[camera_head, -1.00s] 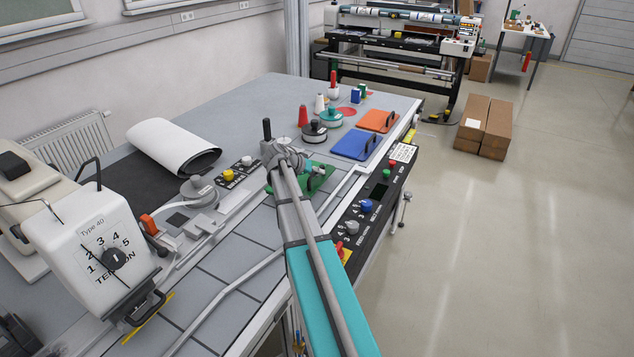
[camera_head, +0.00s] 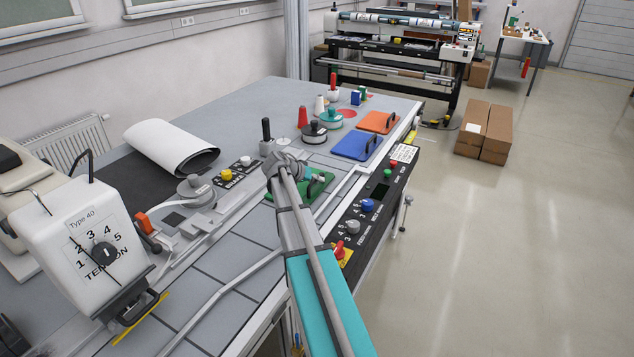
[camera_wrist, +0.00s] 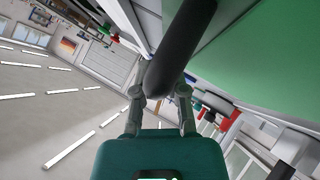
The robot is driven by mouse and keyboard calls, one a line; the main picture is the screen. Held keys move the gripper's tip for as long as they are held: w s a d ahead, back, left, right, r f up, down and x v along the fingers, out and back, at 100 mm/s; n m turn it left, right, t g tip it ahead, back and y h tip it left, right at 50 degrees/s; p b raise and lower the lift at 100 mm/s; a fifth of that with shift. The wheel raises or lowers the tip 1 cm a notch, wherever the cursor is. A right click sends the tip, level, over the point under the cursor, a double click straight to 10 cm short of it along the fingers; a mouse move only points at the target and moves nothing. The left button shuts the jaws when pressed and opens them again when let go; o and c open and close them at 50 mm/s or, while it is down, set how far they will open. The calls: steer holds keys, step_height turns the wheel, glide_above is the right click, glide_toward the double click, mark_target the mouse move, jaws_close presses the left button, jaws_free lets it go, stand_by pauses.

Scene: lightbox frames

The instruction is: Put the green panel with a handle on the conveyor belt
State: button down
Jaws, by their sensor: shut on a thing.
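The green panel (camera_head: 312,194) is at the table's near right side, partly hidden behind my arm in the head view. In the wrist view, its broad green face (camera_wrist: 265,50) fills the upper right. My gripper (camera_wrist: 160,90) is shut on the panel's thick black handle (camera_wrist: 182,40), with one fingertip at each side. In the head view, my gripper (camera_head: 316,178) is small at the panel; whether the panel touches the table I cannot tell. A grey strip with cross seams (camera_head: 243,262), possibly the conveyor belt, runs along the table to the left of my arm.
Blue (camera_head: 350,145) and orange (camera_head: 377,122) panels with black handles lie beyond. A black control box (camera_head: 375,205) lines the right edge. A white tension machine (camera_head: 85,235) stands left, and a white roll (camera_head: 170,145) lies behind. Cardboard boxes (camera_head: 485,132) stand on the open floor.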

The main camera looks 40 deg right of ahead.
steer(key=c, duration=0.7)
jaws_free()
steer(key=p+v, duration=0.6)
steer(key=v, duration=0.3)
steer(key=shift+a+r, duration=0.25)
steer(key=shift+r, duration=0.1)
steer(key=shift+p+v, duration=0.55)
steer(key=shift+v, duration=0.55)
steer(key=shift+a+f, duration=0.1)
